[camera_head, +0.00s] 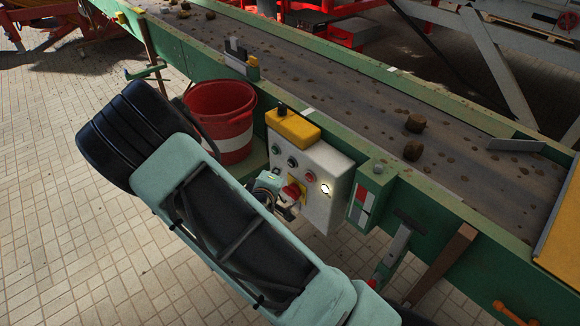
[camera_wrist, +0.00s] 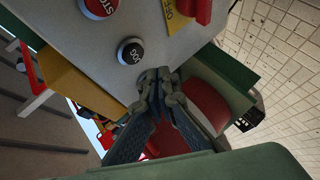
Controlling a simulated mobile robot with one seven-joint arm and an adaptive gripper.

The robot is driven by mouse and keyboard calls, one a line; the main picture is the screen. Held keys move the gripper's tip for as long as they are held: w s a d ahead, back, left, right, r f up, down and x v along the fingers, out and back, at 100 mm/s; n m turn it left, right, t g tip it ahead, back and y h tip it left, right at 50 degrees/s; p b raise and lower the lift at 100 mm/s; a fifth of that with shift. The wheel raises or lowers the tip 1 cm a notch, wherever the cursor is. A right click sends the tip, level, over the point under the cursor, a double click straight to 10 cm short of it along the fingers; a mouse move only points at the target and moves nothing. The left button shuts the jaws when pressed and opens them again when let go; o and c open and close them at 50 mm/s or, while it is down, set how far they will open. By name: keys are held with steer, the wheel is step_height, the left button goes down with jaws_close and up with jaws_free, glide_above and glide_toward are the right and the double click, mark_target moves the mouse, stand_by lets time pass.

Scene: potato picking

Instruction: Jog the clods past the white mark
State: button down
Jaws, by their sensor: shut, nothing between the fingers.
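Two large brown clods, one (camera_head: 415,122) behind the other (camera_head: 413,150), lie on the belt right of the white mark (camera_head: 308,112) on the near rail. A matching white mark (camera_head: 391,69) shows on the far rail. The grey control box (camera_head: 318,170) hangs on the near side of the conveyor, with several buttons and one lit white button (camera_head: 326,189). In the wrist view, my gripper (camera_wrist: 156,76) is shut and empty, its tips close to the black jog button (camera_wrist: 131,51); contact cannot be told. My arm partly hides the box's lower left in the head view.
A red stop button (camera_wrist: 100,6) and a red knob on yellow (camera_head: 291,193) are close to my gripper. A red bucket with a white band (camera_head: 220,110) stands left of the box. Small crumbs and other clods (camera_head: 185,6) lie along the belt. Paved floor is clear at left.

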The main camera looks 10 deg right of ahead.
steer(key=shift+w+d, duration=0.5)
steer(key=shift+d, duration=0.35)
stand_by(0.9)
steer(key=shift+w+d, duration=0.2)
steer(key=shift+d, duration=0.15)
steer(key=shift+w+d+b, duration=0.2)
steer(key=shift+d+b, duration=0.1)
steer(key=shift+d, duration=0.1)
stand_by(2.0)
steer(key=shift+a, duration=0.1)
stand_by(1.9)
steer(key=shift+s+a, duration=0.45)
steer(key=shift+a, duration=0.3)
steer(key=shift+s+a+p, duration=0.25)
steer(key=shift+s+a, duration=0.15)
steer(key=shift+a, duration=0.3)
steer(key=shift+s+a+p, duration=0.25)
steer(key=shift+s+a, duration=0.2)
steer(key=shift+a, duration=0.25)
steer(key=shift+s+a+p, duration=0.25)
steer(key=shift+s+a, duration=0.15)
steer(key=shift+a, duration=0.3)
